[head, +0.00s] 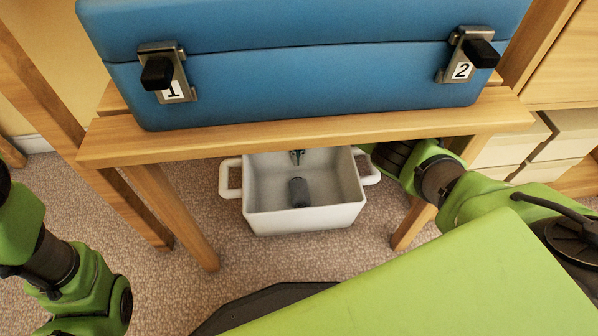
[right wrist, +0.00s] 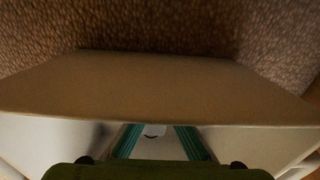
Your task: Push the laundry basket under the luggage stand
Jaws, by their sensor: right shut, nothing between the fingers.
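The white laundry basket (head: 305,221) stands upright on the carpet below the luggage stand (head: 300,139), with a handle on each side. Its near part shows in front of the stand's front rail; its far part is hidden by the stand. My right arm reaches under the stand from the right. My left gripper is out of view.
A dark grey cylinder (head: 299,192) lies in the basket. A blue suitcase (head: 300,85) with tags 1 and 2 rests on the stand. The stand's front legs (head: 172,215) flank the basket, with carpet between. Pale boxes (head: 515,145) sit on a shelf at right.

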